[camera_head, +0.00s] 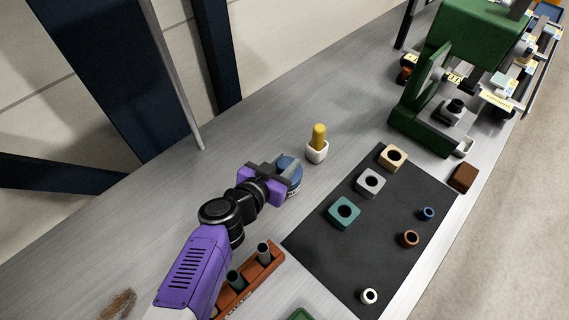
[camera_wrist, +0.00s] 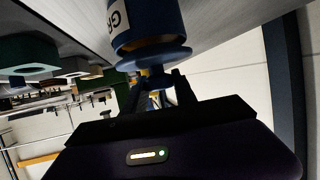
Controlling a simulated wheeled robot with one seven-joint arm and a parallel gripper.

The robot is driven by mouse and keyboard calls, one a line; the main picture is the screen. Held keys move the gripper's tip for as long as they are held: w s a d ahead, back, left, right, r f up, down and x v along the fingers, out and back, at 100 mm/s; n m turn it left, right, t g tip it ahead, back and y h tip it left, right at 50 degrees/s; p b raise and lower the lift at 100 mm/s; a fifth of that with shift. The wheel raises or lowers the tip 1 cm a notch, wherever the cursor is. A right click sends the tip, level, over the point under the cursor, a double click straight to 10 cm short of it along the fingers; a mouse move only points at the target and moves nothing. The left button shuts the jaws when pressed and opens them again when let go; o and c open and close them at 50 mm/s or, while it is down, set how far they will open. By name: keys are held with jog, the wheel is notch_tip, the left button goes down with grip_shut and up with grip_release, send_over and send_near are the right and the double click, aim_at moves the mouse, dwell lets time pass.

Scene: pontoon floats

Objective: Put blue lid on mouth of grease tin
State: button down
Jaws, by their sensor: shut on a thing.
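The grease tin (camera_wrist: 143,22) is a dark blue can with a white label, of which the letters "GR" show. It stands on the grey bench and shows in the head view (camera_head: 293,188), partly hidden behind my gripper. The blue lid (camera_wrist: 154,57) is a wide disc at the mouth end of the tin, in line with it or nearly so; I cannot tell whether it is fully seated. The lid also shows in the head view (camera_head: 289,164). My gripper (camera_wrist: 155,82) is shut on the lid's narrower part, on the side away from the tin.
A white cup with a yellow handle (camera_head: 318,146) stands just behind the tin. A dark mat (camera_head: 350,250) with several blocks and rings lies to the right. A brown rack (camera_head: 262,268) is in front, near my arm. A green machine (camera_head: 425,110) stands at the back right.

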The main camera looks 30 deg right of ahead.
jog(key=shift+f, duration=0.55)
jog(key=shift+f, duration=0.1)
jog(key=c, duration=1)
grip_release()
jog(key=b+v, duration=0.2)
jog(key=v, duration=1)
